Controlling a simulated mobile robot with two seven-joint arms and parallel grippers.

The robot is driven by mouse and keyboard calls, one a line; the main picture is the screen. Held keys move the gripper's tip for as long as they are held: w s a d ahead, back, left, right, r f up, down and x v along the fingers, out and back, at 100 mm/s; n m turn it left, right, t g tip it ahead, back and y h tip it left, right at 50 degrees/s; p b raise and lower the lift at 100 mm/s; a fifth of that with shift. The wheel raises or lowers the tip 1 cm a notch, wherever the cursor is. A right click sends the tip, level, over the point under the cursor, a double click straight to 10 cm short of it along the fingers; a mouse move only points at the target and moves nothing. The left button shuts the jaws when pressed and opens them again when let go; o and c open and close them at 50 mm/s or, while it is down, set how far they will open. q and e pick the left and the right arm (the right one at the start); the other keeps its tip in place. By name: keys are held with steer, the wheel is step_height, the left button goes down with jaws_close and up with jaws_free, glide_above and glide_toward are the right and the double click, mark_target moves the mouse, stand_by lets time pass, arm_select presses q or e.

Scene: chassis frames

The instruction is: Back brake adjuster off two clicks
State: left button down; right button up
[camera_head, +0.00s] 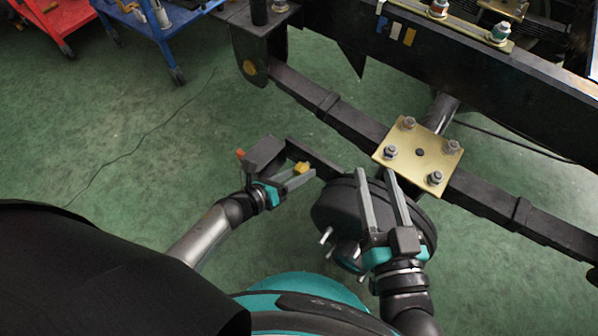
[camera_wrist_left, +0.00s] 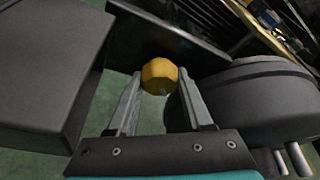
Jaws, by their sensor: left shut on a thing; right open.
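The brake adjuster shows as a yellow faceted knob (camera_head: 303,167) beside the brake drum (camera_head: 334,208). In the left wrist view the knob (camera_wrist_left: 160,75) sits between the fingertips. My left gripper (camera_head: 298,178) is shut on it, and its fingers hide part of its lower sides. A dark box (camera_head: 265,154) with an orange piece at its left end lies just left of the knob; the box fills the left of the left wrist view (camera_wrist_left: 45,75). My right gripper (camera_head: 376,175) is open, its two fingers spread over the drum's upper right, with nothing seen between them.
A gold plate (camera_head: 420,152) with bolts lies on the dark leaf spring (camera_head: 345,122), close to the right fingertips. A chassis rail (camera_head: 480,90) crosses above. Wheel studs (camera_head: 327,236) stick out of the drum. Blue (camera_head: 165,35) and red carts stand far left. Green floor is clear between.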

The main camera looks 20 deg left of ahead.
arm_select(q)
steer(key=n+h, duration=0.1)
steer(key=n, duration=0.2)
steer(key=shift+a+h, duration=0.1)
steer(key=shift+h, duration=0.3)
steer(key=shift+n+h, duration=0.4)
steer(key=shift+n, duration=0.5)
arm_select(e)
steer(key=shift+s+f, duration=0.1)
arm_select(q)
steer(key=shift+n+h, duration=0.4)
steer(key=shift+n, duration=0.5)
steer(key=shift+c, duration=1.5)
jaws_free()
steer(key=shift+s+a, duration=0.5)
steer(key=shift+s, duration=0.05)
steer(key=p+v, duration=0.2)
steer(key=v, duration=1.1)
steer(key=shift+s+a+f, duration=0.15)
steer(key=shift+s+f, duration=0.05)
steer(key=shift+s, duration=0.2)
arm_select(e)
steer(key=shift+w+d+f+n+g+h, duration=0.2)
steer(key=shift+w+d+f+g+h, duration=0.15)
steer(key=shift+d+f+g, duration=0.45)
steer(key=shift+w+d+f+n+g+h, duration=0.25)
steer(key=shift+d+f+g+h, duration=0.1)
steer(key=shift+g, duration=0.75)
